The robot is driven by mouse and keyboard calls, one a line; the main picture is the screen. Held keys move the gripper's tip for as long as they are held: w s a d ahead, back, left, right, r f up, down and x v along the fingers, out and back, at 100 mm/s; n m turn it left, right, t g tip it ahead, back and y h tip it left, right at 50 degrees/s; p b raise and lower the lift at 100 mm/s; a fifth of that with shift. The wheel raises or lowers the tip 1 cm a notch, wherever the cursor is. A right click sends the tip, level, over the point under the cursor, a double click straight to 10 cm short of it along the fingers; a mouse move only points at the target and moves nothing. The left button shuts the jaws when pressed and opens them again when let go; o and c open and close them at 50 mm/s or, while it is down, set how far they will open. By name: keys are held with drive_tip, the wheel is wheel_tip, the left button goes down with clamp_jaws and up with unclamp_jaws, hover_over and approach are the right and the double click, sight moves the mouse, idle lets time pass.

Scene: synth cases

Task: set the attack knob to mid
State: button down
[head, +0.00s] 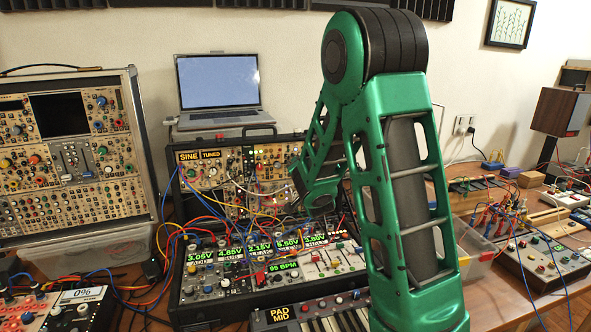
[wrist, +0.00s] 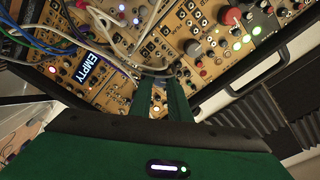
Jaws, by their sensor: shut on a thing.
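My gripper (wrist: 160,86) reaches in between its two green fingers to a tan synth panel in the wrist view. The fingers stand close together, shut on a small knob at their tips; the fingers hide most of it. I cannot read its label or its pointer, so I cannot tell its setting. In the head view my gripper (head: 298,186) is at the upper right of the middle synth case (head: 175,190), and my green arm covers that case's right part. No attack label is readable in either view.
Patch cables (wrist: 112,52) run close to the fingers at the left. A display reading EMPTY (wrist: 88,68) and a red knob (wrist: 229,15) are nearby. A laptop (head: 218,82) stands behind the case, and a keyboard (head: 335,318) lies in front. Another case (head: 70,150) stands left.

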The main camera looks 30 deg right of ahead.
drive_tip(key=shift+f+m+g, duration=0.1)
drive_tip(key=shift+m+g, duration=0.1)
drive_tip(key=shift+m, duration=1.55)
drive_tip(key=shift+f+m+g, duration=0.1)
drive_tip(key=shift+m+g, duration=0.1)
drive_tip(key=shift+m, duration=1.55)
drive_tip(key=shift+s, duration=0.1)
drive_tip(key=c, duration=1.7)
unclamp_jaws()
drive_tip(key=shift+o, duration=0.2)
drive_tip(key=shift+r, duration=0.1)
drive_tip(key=v, duration=1)
drive_tip(key=shift+s+a, duration=0.15)
drive_tip(key=shift+s, duration=0.1)
